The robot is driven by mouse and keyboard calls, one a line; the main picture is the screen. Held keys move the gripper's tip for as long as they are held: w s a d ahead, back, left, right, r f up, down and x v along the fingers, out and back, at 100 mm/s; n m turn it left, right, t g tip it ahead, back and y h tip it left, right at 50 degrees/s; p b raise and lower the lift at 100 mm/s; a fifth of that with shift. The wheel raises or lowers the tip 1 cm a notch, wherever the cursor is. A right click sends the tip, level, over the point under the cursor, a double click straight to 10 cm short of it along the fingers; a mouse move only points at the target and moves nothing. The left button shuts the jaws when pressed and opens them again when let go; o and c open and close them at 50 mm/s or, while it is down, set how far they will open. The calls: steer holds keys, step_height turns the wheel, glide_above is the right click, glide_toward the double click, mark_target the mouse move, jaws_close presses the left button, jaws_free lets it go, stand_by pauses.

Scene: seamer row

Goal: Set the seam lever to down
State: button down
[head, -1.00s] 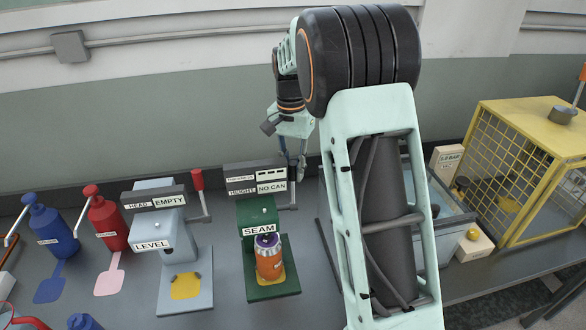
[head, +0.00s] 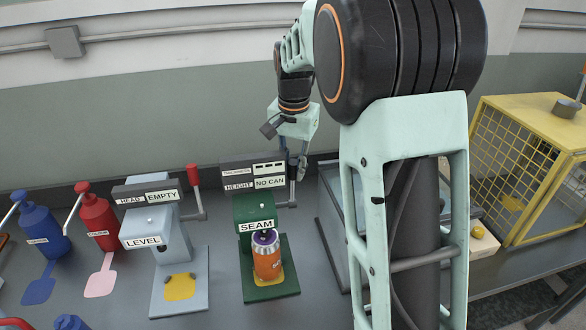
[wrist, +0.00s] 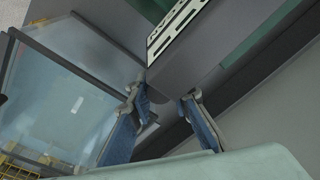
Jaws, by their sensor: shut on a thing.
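The green seam machine (head: 256,212) stands on the bench, with a SEAM label and a grey display box (head: 253,173) reading NO CAN. An orange can with a purple top (head: 267,258) stands upright on it. The seam lever (head: 291,192) is at the machine's right side; its grey arm shows, but its handle is hidden at my gripper. My gripper (head: 297,165) points down there, shut on the lever. In the wrist view, the two blue-grey fingers of my gripper (wrist: 166,98) are beside the display box (wrist: 190,50), with a gap between them.
Left of it stands the pale blue level machine (head: 160,230), its red-knobbed lever (head: 193,176) pointing up. Blue (head: 42,230) and red (head: 98,222) bottles stand further left. A clear-sided bin (head: 335,215) is close on the right, and a yellow mesh cage (head: 530,165) beyond.

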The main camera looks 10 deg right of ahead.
steer(key=c, duration=1.8)
jaws_free()
steer(key=shift+o, duration=0.2)
step_height(320, 180, up, 12)
steer(key=s, duration=0.1)
steer(key=shift+s, duration=0.25)
steer(key=shift+a, duration=0.1)
steer(key=shift+c, duration=0.6)
